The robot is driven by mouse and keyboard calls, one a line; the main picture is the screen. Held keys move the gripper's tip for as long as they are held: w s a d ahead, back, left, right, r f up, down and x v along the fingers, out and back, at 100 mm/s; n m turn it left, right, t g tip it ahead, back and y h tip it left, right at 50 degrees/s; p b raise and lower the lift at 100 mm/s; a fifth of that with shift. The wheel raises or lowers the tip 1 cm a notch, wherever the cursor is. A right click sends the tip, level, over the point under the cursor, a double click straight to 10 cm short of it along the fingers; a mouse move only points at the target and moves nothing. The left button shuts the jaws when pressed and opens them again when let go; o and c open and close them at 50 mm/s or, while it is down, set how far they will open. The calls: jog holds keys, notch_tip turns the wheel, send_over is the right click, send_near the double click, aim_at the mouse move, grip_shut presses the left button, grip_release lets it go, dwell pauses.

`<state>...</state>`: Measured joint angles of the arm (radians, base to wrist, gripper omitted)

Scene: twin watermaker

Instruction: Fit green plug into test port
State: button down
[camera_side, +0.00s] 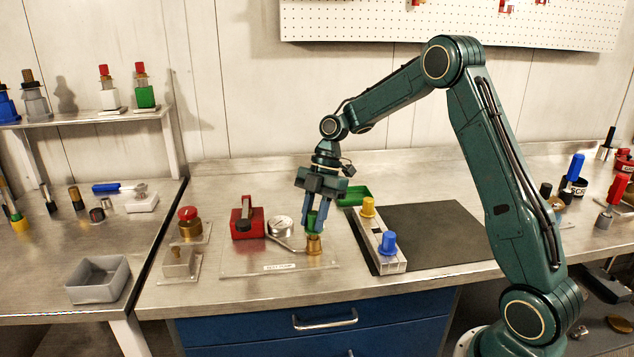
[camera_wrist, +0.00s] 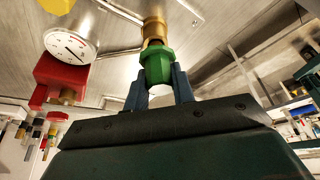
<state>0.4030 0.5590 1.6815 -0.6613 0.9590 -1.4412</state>
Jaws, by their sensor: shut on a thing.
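The green plug (camera_side: 312,219) is upright between the fingers of my gripper (camera_side: 313,226), which is shut on it. The brass test port (camera_side: 314,246) stands on the clear labelled plate (camera_side: 280,264), directly below the plug. In the wrist view the green plug (camera_wrist: 156,66) sits between my blue fingertips (camera_wrist: 158,78), in line with the brass port (camera_wrist: 153,27). A narrower brass part shows between the green body and the port. The plug appears to meet the port; how deep it sits is hidden.
A gauge (camera_side: 281,226) and a red block (camera_side: 246,221) stand left of the port. A dark mat (camera_side: 432,236) lies clear further right.

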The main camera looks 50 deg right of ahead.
jog(key=shift+f, duration=1.15)
jog(key=c, duration=1.1)
grip_release()
jog(key=shift+r, duration=0.1)
jog(key=v, duration=1.3)
jog(key=shift+r, duration=0.3)
jog(key=shift+d, duration=0.1)
